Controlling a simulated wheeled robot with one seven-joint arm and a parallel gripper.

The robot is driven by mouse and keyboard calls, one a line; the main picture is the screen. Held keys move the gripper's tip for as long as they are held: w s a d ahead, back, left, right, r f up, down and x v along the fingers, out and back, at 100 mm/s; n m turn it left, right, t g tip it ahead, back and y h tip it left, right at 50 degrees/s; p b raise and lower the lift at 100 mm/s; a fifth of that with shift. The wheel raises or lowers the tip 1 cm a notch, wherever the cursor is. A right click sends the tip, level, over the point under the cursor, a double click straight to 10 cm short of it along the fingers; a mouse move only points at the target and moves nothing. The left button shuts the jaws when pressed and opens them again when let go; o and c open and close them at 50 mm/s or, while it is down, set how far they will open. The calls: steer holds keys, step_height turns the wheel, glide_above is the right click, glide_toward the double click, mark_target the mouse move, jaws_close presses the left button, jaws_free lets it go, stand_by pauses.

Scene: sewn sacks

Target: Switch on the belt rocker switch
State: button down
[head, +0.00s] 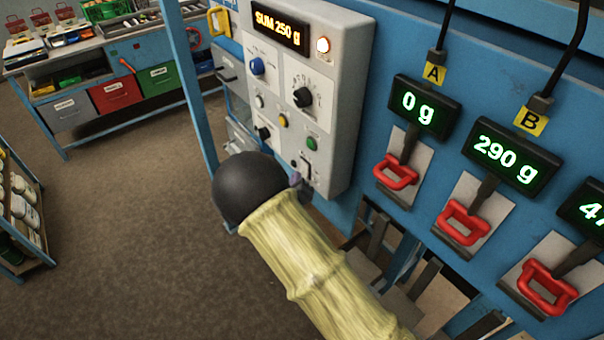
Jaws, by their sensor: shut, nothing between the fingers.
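The grey control box (345,95) hangs on the blue wall, with knobs and buttons on its front. A small dark and white switch (306,166) sits low on that front; its label and on/off position are too small to read. My arm, in a pale yellow sleeve with a black round joint, reaches up to the box's lower left. Only a small greyish bit of my gripper (296,181) shows beside the joint, close to the switch in the picture. The gripper looks shut and empty. Whether it touches the switch cannot be told; the joint hides most of it.
The box's display (279,27) reads "SUM 250 g", beside a lit lamp (323,45). Scales A (424,107) and B (505,155) with red handles hang to the right. A bench with coloured drawers (115,93) stands back left. Open brown floor lies at left.

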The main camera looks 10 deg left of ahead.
steer(key=shift+w+d, duration=0.15)
steer(key=shift+w, duration=0.05)
stand_by(0.4)
steer(key=shift+s+a, duration=0.55)
steer(key=shift+s, duration=0.1)
steer(key=shift+r, duration=0.1)
steer(key=s+a, duration=0.3)
steer(key=shift+s+r, duration=0.3)
steer(key=shift+s, duration=0.05)
stand_by(0.3)
steer(key=shift+w+a, duration=0.1)
